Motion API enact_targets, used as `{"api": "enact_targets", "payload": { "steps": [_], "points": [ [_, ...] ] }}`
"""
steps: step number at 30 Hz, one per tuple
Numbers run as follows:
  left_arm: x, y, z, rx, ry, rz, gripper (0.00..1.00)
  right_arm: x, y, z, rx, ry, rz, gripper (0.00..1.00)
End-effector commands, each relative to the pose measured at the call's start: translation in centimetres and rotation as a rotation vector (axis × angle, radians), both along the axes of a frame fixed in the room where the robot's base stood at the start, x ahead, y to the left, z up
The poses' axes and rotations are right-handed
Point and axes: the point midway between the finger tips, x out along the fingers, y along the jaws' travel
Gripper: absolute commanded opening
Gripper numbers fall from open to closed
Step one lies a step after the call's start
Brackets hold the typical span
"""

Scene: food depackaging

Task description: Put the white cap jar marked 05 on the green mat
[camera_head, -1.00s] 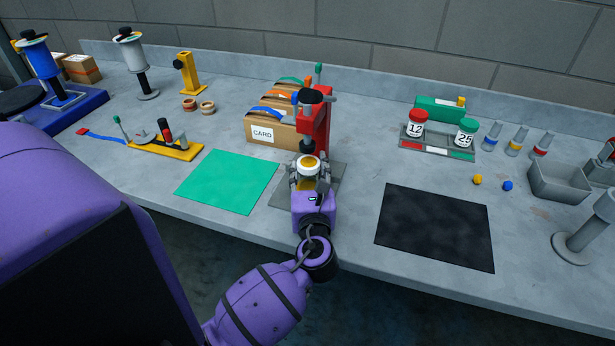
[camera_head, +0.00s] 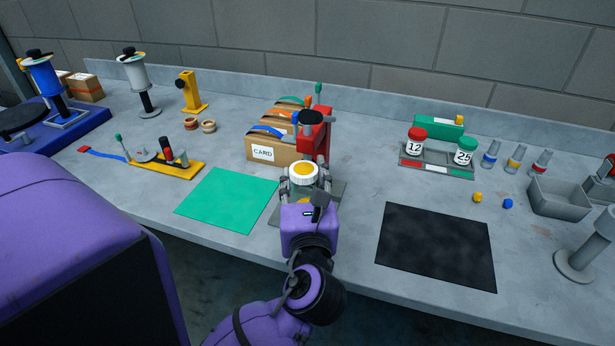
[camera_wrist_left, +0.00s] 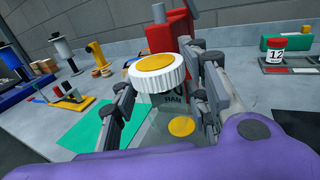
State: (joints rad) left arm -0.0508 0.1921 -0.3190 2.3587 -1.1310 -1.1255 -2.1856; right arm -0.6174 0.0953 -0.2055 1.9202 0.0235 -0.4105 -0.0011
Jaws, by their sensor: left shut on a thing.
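The white cap jar (camera_head: 304,174) has a ribbed white cap with a yellow disc on top. My left gripper (camera_head: 303,190) is shut on it, with fingers on both sides of the clear body below the cap. The jar is upright in front of the red press, seemingly above the grey plate. In the left wrist view the jar's white cap (camera_wrist_left: 158,71) sits between the fingers; its marking cannot be read. The green mat (camera_head: 228,201) lies flat and empty to the left of the gripper. My right gripper is not in view.
The red press (camera_head: 315,140) and a CARD box (camera_head: 264,153) stand behind the jar. A yellow-based tool (camera_head: 170,168) is beyond the mat's left. The black mat (camera_head: 436,248) lies empty at right. Jars 12 (camera_head: 415,145) and 25 (camera_head: 463,154) stand on a rack.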

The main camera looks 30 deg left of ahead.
Motion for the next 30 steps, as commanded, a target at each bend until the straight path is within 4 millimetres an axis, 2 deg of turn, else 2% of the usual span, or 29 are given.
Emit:
{"api": "enact_targets", "payload": {
  "steps": [3,9,17,20,25,30],
  "points": [
    [-2.0,-1.0,0.9,-0.004,0.001,0.0,0.11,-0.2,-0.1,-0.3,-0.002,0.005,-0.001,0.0],
    [-4.3,-2.0,2.0,-0.003,0.0,0.0,0.11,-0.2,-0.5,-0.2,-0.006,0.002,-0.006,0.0],
    [-4.9,-2.5,2.4,0.001,0.001,-0.009,0.11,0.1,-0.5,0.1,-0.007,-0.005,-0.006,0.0],
    [-4.1,-3.4,1.7,0.004,0.002,-0.077,0.11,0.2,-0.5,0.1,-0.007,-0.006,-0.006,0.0],
    [-2.3,-6.8,-1.6,0.007,0.009,-0.32,0.11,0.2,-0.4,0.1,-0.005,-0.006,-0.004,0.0],
    [-2.1,-9.8,-4.8,0.003,0.008,-0.527,0.11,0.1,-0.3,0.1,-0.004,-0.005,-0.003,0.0]
  ]
}}
